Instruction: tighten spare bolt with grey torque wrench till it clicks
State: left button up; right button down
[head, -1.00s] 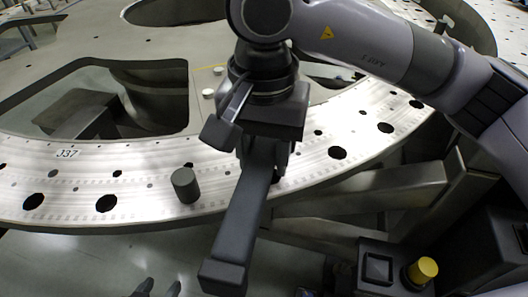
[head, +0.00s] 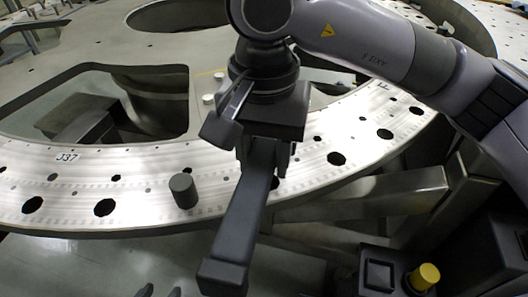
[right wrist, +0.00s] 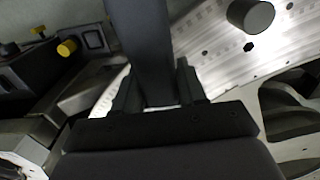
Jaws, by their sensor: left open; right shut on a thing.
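The grey torque wrench (head: 242,220) is a long dark bar with a block at its near end; it also shows in the right wrist view (right wrist: 142,45). My right gripper (head: 264,160) is shut on it, and its fingers stand on either side of the bar in the right wrist view (right wrist: 157,88). A dark grey upright cylinder (head: 184,191) stands on the plate left of the wrench; I cannot tell if it is the spare bolt. No other bolt is clear, and the wrench and arm hide part of the plate. My left gripper (head: 160,291) barely shows at the bottom edge, apart from everything.
A black holder with a yellow knob (head: 425,276) is at the lower right. Steel beams (head: 350,195) run below the plate. Floor shows in front of the plate's edge.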

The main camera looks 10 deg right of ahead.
aim_at(264, 148)
jog(key=shift+w+r+p, duration=0.15)
jog(key=shift+r+p, duration=0.35)
jog(key=shift+r, duration=0.75)
jog(key=shift+s+r, duration=0.25)
jog(key=shift+w+f, duration=0.1)
jog(key=shift+f, duration=0.05)
jog(key=shift+r+p, duration=0.6)
jog(key=shift+r, duration=0.95)
